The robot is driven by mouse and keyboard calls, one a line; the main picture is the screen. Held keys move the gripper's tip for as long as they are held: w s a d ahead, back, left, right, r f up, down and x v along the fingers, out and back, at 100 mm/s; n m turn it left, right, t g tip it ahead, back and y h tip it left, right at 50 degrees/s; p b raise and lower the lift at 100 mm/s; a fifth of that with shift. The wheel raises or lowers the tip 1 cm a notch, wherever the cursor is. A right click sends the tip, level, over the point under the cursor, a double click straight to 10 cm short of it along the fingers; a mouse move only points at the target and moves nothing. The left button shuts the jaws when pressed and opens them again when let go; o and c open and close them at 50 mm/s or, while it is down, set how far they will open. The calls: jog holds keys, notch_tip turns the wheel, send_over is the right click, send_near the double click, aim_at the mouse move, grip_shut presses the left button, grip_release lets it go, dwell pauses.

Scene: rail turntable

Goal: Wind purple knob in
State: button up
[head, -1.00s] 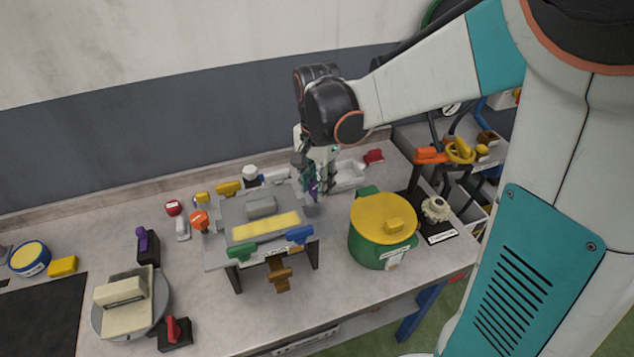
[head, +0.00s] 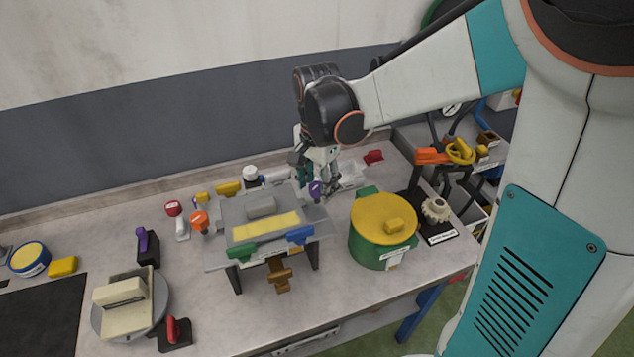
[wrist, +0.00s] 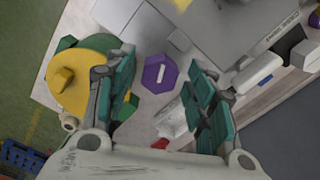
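The purple knob (head: 316,190) is at the right side of the grey box-like fixture (head: 228,212) on the bench. In the wrist view the knob (wrist: 159,74) is six-sided with a white bar mark, seen face-on. My gripper (head: 319,178) is just behind and above the knob in the head view. In the wrist view my gripper (wrist: 158,64) is open, with one teal finger on each side of the knob and visible gaps between. Nothing is held. The knob's shaft is hidden.
A green pot with a yellow lid (head: 384,216) stands close to the right. An orange knob (head: 199,219) is at the fixture's left. A purple lever on a black block (head: 146,247) stands further left. A clear tray (head: 350,174) lies behind the gripper.

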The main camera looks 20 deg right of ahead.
notch_tip(320, 180, up, 12)
dwell(0.7)
jog(key=shift+s, duration=0.1)
jog(key=n+t+b, duration=0.7)
jog(key=n+b, duration=0.3)
jog(key=n, duration=0.3)
send_near(317, 187)
jog(key=s+f, duration=0.8)
jog(key=s, duration=0.1)
jog(key=shift+d, duration=0.2)
